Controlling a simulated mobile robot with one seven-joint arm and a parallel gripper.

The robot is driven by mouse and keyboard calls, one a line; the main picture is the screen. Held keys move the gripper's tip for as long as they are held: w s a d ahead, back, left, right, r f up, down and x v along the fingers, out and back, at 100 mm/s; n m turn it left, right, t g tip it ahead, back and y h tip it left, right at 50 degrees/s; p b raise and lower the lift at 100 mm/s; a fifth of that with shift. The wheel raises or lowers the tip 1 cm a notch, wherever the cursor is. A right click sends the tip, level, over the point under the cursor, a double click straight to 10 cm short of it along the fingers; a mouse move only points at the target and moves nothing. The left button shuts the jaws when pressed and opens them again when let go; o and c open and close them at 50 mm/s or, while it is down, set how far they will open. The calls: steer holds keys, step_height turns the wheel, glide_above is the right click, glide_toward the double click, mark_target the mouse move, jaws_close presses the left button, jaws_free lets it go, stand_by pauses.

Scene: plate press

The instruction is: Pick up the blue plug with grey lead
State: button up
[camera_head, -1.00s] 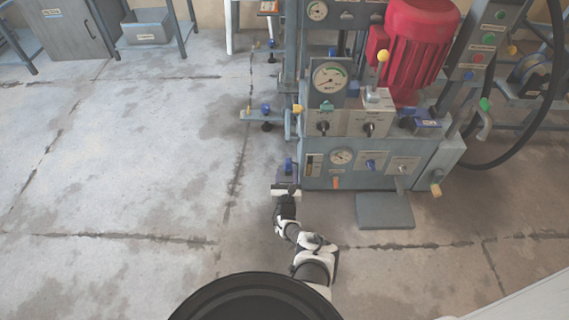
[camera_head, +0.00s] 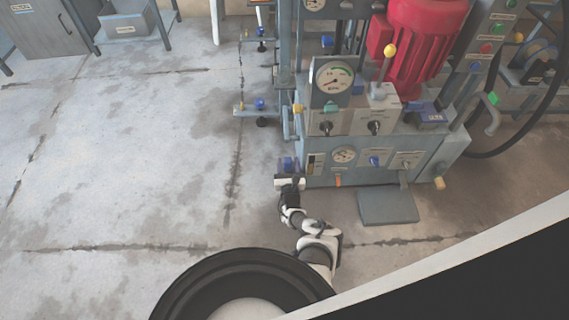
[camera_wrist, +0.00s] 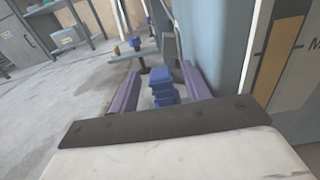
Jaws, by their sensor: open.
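The blue plug (camera_wrist: 163,86) shows in the middle of the wrist view as a stepped blue block. It lies in the gap between the two long purple-blue fingers of my gripper (camera_wrist: 160,72). The fingers are apart, one on each side of the plug, and I see no clear contact. In the head view my gripper (camera_head: 288,166) is at the left front corner of the machine, with blue showing at its fingers. There the plug cannot be told apart from the fingers. The grey lead is not clearly visible in either view.
The grey press machine (camera_head: 430,150) stands just right of my gripper, with gauges, knobs and a red motor (camera_head: 420,45). Its side wall (camera_wrist: 215,40) is close to the right finger. A pipe stand with a blue valve (camera_head: 260,104) is behind. The floor at left is clear.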

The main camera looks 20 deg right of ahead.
jaws_close()
stand_by(0.4)
steer(key=shift+r, duration=0.1)
